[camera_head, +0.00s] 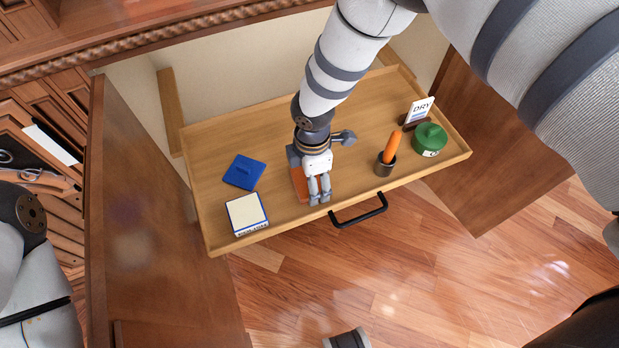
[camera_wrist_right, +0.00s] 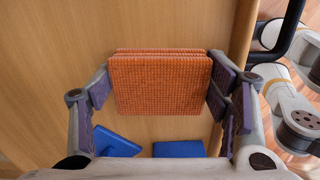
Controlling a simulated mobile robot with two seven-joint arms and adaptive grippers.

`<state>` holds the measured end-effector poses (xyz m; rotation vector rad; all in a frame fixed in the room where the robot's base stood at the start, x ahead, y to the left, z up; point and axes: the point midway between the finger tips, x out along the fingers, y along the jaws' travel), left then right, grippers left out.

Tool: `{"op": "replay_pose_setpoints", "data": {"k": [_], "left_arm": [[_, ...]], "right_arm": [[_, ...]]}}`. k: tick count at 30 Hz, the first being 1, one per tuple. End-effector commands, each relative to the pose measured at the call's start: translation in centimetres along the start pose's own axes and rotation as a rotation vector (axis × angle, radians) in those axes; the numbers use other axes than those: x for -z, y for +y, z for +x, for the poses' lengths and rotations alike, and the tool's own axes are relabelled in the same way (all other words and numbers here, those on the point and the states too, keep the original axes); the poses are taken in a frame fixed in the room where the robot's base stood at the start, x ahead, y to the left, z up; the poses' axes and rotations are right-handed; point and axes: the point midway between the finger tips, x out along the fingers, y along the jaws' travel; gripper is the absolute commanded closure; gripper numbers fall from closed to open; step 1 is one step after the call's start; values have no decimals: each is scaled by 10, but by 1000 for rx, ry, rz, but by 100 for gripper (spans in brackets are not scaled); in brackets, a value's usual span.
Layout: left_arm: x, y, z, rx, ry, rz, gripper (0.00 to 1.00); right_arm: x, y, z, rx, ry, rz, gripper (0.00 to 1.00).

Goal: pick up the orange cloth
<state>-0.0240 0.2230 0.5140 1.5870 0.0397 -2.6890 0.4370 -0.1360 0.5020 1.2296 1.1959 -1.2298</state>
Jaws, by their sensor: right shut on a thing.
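The orange cloth (camera_wrist_right: 160,85) is a folded, woven-looking square held between the two finger pads of my right gripper in the right wrist view. My right gripper (camera_head: 319,190) points down over the wooden drawer tray (camera_head: 215,150) in the head view, shut on the cloth. Only a strip of the cloth (camera_head: 299,184) shows there, left of the fingers; the rest is hidden behind them. I cannot tell whether the cloth touches the tray floor. My left gripper is not in view.
On the tray's left are a blue flat pad (camera_head: 245,172) and a cream-topped blue box (camera_head: 246,210). A black handle (camera_head: 360,212) fronts the tray.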

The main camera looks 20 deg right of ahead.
Motion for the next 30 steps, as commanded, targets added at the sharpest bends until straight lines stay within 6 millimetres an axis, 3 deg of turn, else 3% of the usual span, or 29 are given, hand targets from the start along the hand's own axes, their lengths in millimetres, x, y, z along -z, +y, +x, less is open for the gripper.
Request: {"op": "replay_pose_setpoints", "data": {"k": [7,14,21,30], "left_arm": [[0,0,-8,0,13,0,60],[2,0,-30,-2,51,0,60],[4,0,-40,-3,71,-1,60],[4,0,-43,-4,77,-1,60]], "right_arm": [[0,2,-35,-5,0,0,49],[31,-40,-100,-9,-2,-6,49],[69,-94,-123,-5,-3,-5,49],[83,-113,-130,-1,0,1,49]]}}
